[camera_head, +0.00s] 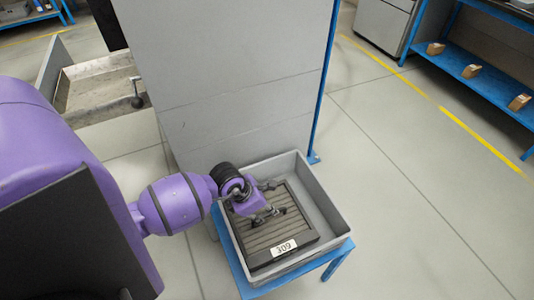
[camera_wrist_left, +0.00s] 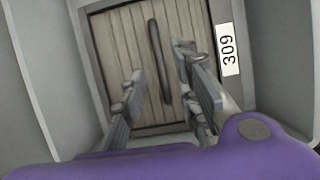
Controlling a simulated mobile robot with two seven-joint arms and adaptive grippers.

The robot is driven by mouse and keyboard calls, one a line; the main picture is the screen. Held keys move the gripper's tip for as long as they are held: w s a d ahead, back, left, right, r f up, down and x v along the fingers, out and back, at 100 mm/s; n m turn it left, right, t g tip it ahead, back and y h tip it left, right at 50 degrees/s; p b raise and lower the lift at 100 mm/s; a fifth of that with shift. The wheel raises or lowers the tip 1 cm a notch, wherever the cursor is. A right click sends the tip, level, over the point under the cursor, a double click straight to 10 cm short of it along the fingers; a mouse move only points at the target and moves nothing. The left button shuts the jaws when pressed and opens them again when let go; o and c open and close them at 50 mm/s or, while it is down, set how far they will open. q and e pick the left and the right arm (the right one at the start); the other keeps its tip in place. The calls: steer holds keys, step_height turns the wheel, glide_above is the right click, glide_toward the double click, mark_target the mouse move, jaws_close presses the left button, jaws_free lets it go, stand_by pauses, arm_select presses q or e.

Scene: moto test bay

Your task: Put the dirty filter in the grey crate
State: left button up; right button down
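The dirty filter (camera_head: 262,238) is a square panel with brown-grey pleats, a dark frame, a dark bar handle and a white "309" label. It lies flat inside the grey crate (camera_head: 324,190), towards its left side, with bare crate floor to its right. My left gripper (camera_head: 270,213) is over the filter at the handle. In the left wrist view, its two fingers (camera_wrist_left: 160,65) stand apart on either side of the handle (camera_wrist_left: 154,40), with visible gaps, so it is open. The filter (camera_wrist_left: 115,35) fills the middle there. My right gripper is not in view.
The crate stands on a blue stand (camera_head: 338,258). A tall grey panel (camera_head: 235,80) with a blue post rises just behind it. A metal basin (camera_head: 95,85) is at the upper left. A blue shelf (camera_head: 490,85) with small boxes is far right. Floor to the right is clear.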

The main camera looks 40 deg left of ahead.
arm_select(q)
steer(key=v, duration=0.7)
steer(key=s+d+r+n+t+h, duration=0.3)
steer(key=d+n+h, duration=0.1)
steer(key=d+n, duration=0.35)
steer(key=s+d+r+n+t+h, duration=0.35)
steer(key=d+n, duration=0.25)
steer(key=d, duration=0.3)
steer(key=s+a+f+n+t+y, duration=0.4)
steer(key=a+n+y, duration=0.45)
steer(key=n, duration=1.05)
steer(key=s+f+n+g+y, duration=0.1)
steer(key=s+f+n+g, duration=0.6)
steer(key=s, duration=0.6)
step_height(320, 180, down, 4)
steer(key=shift+s+r+n, duration=0.15)
steer(key=shift+s+n, duration=0.05)
steer(key=shift+n, duration=0.95)
